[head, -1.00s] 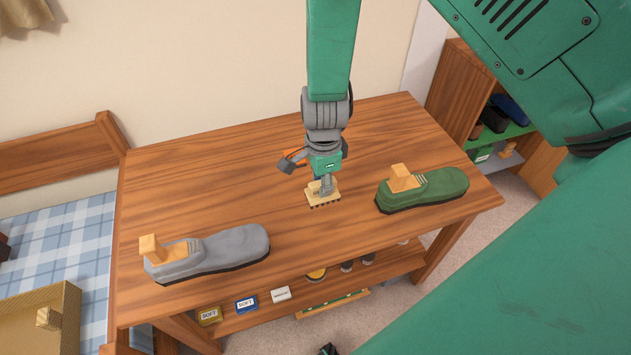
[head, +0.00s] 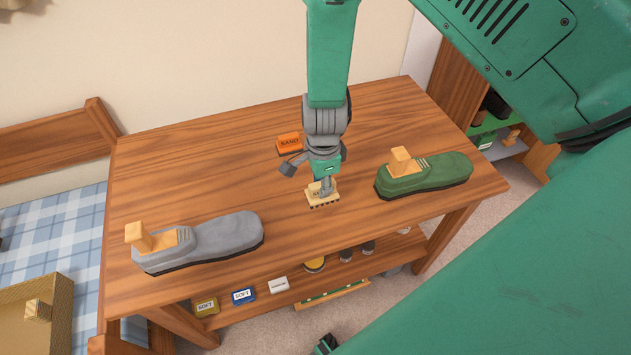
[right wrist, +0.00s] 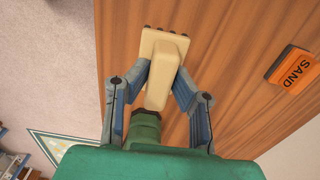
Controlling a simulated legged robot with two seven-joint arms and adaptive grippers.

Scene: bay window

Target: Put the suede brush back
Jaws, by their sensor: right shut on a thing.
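The suede brush is a cream block with a raised grip and a dark bristle row, seen in the head view (head: 322,196) and the right wrist view (right wrist: 158,95). My right gripper (head: 324,183) is shut on its grip, with one finger on each side in the right wrist view (right wrist: 162,82). The brush is over the wooden table (head: 200,170), bristles down; I cannot tell whether it touches the top. It lies between a grey shoe (head: 215,240) and a green shoe (head: 440,175). My left gripper is not in view.
An orange block marked SAND (head: 289,142) lies behind the brush. Yellow (head: 206,306), blue (head: 243,296) and white (head: 279,285) labelled blocks sit on the lower shelf, beside round tins. The table's back left is clear. A bench with a checked cushion (head: 45,235) stands left.

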